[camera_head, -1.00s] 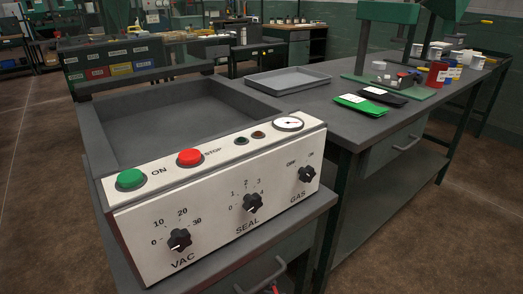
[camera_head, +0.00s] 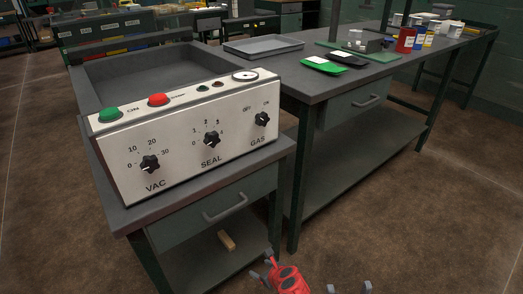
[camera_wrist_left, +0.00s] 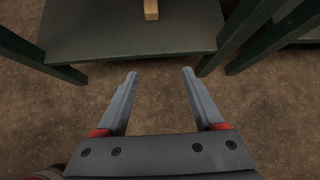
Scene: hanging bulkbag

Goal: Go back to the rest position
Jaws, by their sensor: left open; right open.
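My left gripper (camera_head: 262,265) is at the bottom middle of the head view, in front of the machine cart's lower shelf. Its red body shows, and its fingers are apart. In the left wrist view, its two grey fingers (camera_wrist_left: 160,73) are spread with nothing between them, over bare floor before a shelf edge. My right gripper (camera_head: 349,287) shows only as grey fingertips at the bottom edge of the head view, apart and with nothing seen between them. The rest of it is cut off.
A vacuum sealer panel (camera_head: 190,140) with knobs and buttons stands on a cart at left. A wooden block (camera_head: 227,240) lies on its lower shelf (camera_wrist_left: 130,38). A long workbench (camera_head: 315,85) holds a tray (camera_head: 263,46) and green pouch (camera_head: 322,65). Floor at right is clear.

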